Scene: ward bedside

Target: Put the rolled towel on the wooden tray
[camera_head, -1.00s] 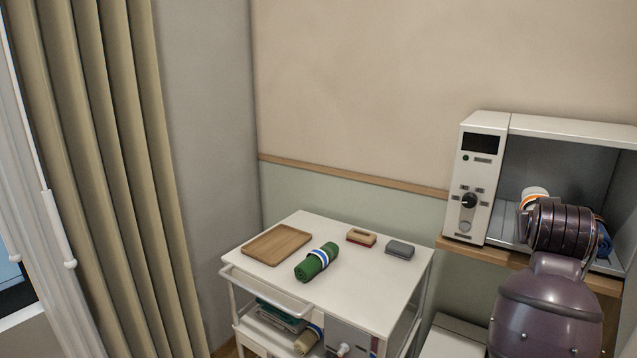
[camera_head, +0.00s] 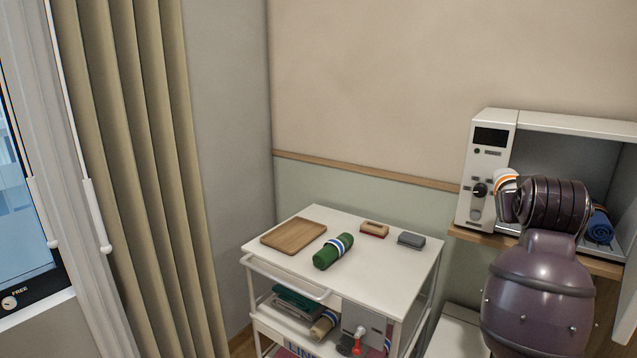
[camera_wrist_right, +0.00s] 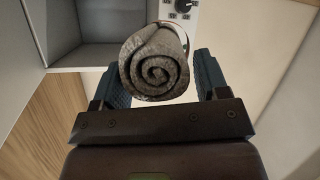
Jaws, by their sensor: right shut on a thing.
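My right gripper (camera_wrist_right: 161,82) is shut on a grey-white rolled towel (camera_wrist_right: 154,64), seen end-on as a spiral between the two fingers. In the head view this towel (camera_head: 504,179) shows an orange band and is held in front of the cabinet's control panel; my wrist hides part of it and the fingers. The wooden tray (camera_head: 293,236) lies bare on the top of a white trolley, to the left of and below the held towel. My left gripper is not in view.
A blue rolled towel (camera_head: 599,226) lies in the open cabinet (camera_head: 487,165). Several items fill the trolley's lower shelf.

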